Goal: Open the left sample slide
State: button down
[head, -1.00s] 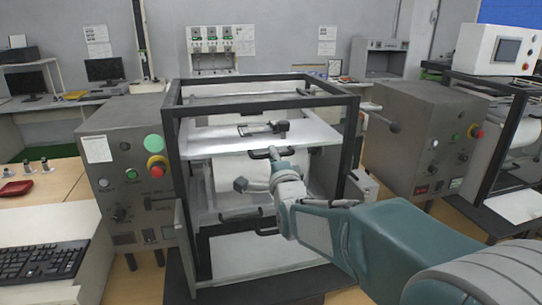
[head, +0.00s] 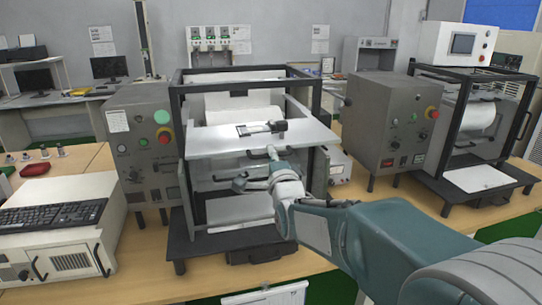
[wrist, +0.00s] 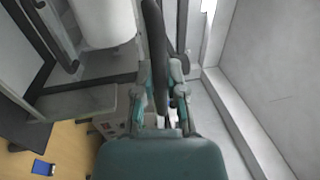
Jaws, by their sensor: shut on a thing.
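The left machine has a black open frame (head: 317,185). Its white sample slide (head: 215,147) is a flat plate that sticks out past the front of the frame, with a small dark clamp device (head: 262,128) on top. A black bar handle (head: 256,153) shows just under the plate's front edge. My gripper (head: 257,169) is at this handle. In the wrist view the black bar (wrist: 154,45) runs between the two fingers (wrist: 161,98), which are shut on it. The exact contact is partly hidden by my wrist.
A grey control box (head: 143,150) with a red knob stands left of the frame, and another (head: 388,125) stands right. A second framed machine (head: 490,125) is at far right. A keyboard (head: 50,217) lies at left. A lower black handle (head: 262,256) sits at the machine's base.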

jog(key=shift+d+f, duration=0.1)
jog(key=shift+f, duration=0.25)
jog(key=c, duration=0.7)
grip_release()
jog(key=shift+r, duration=0.1)
jog(key=v, duration=1.2)
